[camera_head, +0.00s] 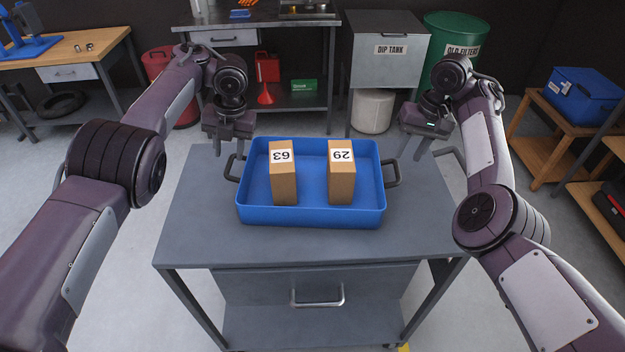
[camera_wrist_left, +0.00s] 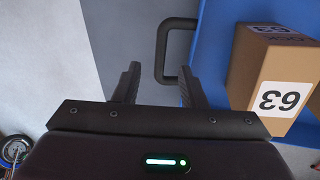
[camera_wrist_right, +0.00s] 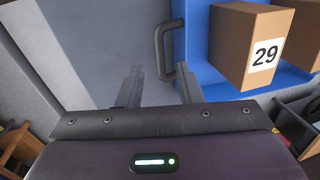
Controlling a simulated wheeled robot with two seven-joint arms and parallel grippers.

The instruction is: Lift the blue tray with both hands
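The blue tray (camera_head: 310,216) lies on the grey cart top and has a dark handle at each short side. Two upright cardboard boxes stand in it, box 63 (camera_head: 284,186) on the left and box 29 (camera_head: 342,186) on the right. My left gripper (camera_head: 229,150) is open and empty above the left handle (camera_head: 233,168); in the left wrist view the handle (camera_wrist_left: 163,50) lies ahead, between and beyond the fingers. My right gripper (camera_head: 411,150) is open and empty near the right handle (camera_head: 392,173); in the right wrist view that handle (camera_wrist_right: 160,50) is ahead of the fingers.
The grey cart (camera_head: 200,228) has free top surface around the tray and a drawer below. Behind it stand a workbench (camera_head: 262,17), a dip tank (camera_head: 385,60) and a green drum (camera_head: 460,35). A blue bin (camera_head: 582,96) sits on a wooden stand at right.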

